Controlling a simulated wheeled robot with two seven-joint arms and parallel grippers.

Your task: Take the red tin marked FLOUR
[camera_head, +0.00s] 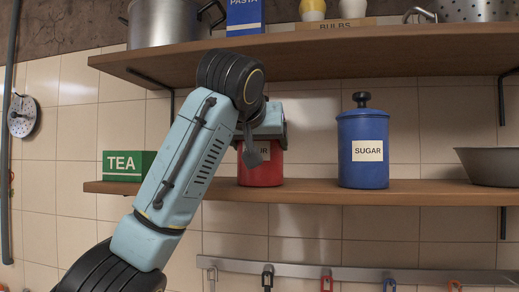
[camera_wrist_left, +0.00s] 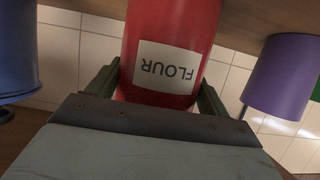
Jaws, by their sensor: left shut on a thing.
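The red FLOUR tin (camera_head: 260,173) stands on the lower shelf in the head view, with its top and part of its label hidden behind my left arm. My left gripper (camera_head: 257,145) is at the tin's upper part, its fingers mostly hidden by the wrist there. In the left wrist view the red tin (camera_wrist_left: 174,22) appears upside down with its FLOUR label facing the camera. The dark fingers of my left gripper (camera_wrist_left: 158,88) lie one on each side of it, shut on it. My right gripper is not in view.
A blue SUGAR tin (camera_head: 363,150) stands to the right and a green TEA box (camera_head: 128,166) to the left on the lower shelf (camera_head: 430,192). A purple cylinder (camera_wrist_left: 282,78) shows in the wrist view. The upper shelf (camera_head: 400,52) hangs above; a grey bowl (camera_head: 490,166) is far right.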

